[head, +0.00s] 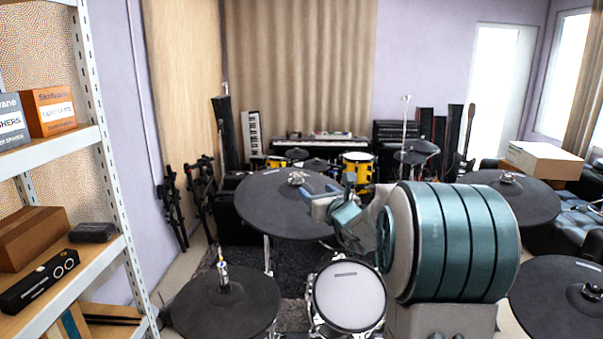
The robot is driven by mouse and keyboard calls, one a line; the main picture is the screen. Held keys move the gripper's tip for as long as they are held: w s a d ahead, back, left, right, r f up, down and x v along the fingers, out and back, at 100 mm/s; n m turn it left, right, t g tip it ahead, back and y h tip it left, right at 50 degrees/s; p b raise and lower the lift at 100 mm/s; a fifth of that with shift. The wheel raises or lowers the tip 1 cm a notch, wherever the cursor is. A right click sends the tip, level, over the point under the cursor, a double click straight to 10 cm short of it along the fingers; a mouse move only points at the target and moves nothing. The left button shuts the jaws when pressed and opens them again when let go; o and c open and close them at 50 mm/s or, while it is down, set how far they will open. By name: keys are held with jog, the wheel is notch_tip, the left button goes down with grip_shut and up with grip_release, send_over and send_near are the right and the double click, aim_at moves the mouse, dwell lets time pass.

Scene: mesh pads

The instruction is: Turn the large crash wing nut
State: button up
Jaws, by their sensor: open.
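A large dark cymbal pad (262,215) is in the middle of the head view, with a small silvery wing nut (297,177) at its centre. I take this to be the large crash, though no label is readable. My gripper (318,204) is over the right part of this pad in the picture, a little below and right of the wing nut. It is open, and nothing shows between its fingers. A gap shows between it and the nut. My arm hides the pad's right edge.
Other dark cymbal pads stand at the lower left (215,305), right (525,203) and lower right (560,300). A white mesh drum pad (350,296) is below my arm. A shelf (100,150) with boxes fills the left side. Yellow drums (357,167) stand behind.

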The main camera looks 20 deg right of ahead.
aim_at(297, 177)
jog(key=w+p, duration=0.1)
jog(key=w, duration=0.3)
jog(key=w+p, duration=0.1)
jog(key=w, duration=0.3)
jog(key=w+a+p, duration=0.1)
jog(key=w, duration=0.3)
jog(key=shift+c, duration=0.3)
jog(key=c, duration=0.9)
jog(key=shift+d, duration=0.3)
jog(key=shift+c, duration=0.2)
jog(key=shift+a, duration=0.3)
jog(key=shift+f+b, duration=0.15)
jog(key=shift+b, duration=0.2)
